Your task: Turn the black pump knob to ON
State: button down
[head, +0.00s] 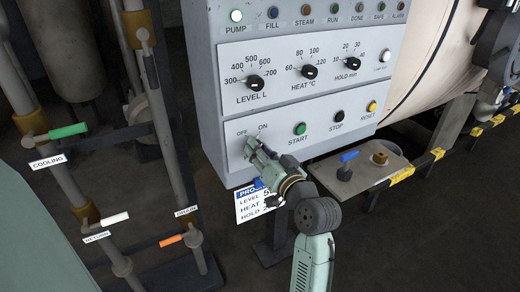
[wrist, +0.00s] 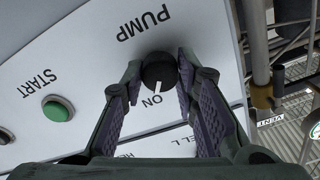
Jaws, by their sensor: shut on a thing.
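The black pump knob (wrist: 159,70) sits on the white panel between my two fingertips in the wrist view. Its white pointer line points at the printed ON label (wrist: 152,100). My gripper (wrist: 160,76) is shut on the knob, with one purple-padded finger on each side. In the head view my gripper (head: 254,148) reaches the lower left of the control panel (head: 325,125), just below the OFF and ON labels. It hides the knob there. The PUMP lamp (head: 236,15) at the top left looks pale and bright.
The START (head: 300,128), STOP (head: 338,116) and RESET (head: 372,107) buttons lie right of my gripper in the head view. LEVEL, HEAT and HOLD dials sit above. Pipes with a green COOLING handle (head: 67,130) stand left. A sign (head: 250,203) hangs below, partly hidden.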

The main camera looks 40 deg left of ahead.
jog(key=c, duration=1.2)
grip_release()
jog(key=shift+c, duration=0.2)
jog(key=shift+d, duration=0.15)
jog(key=v, duration=1.1)
jog(key=shift+s+d, duration=0.15)
jog(key=shift+d, duration=0.25)
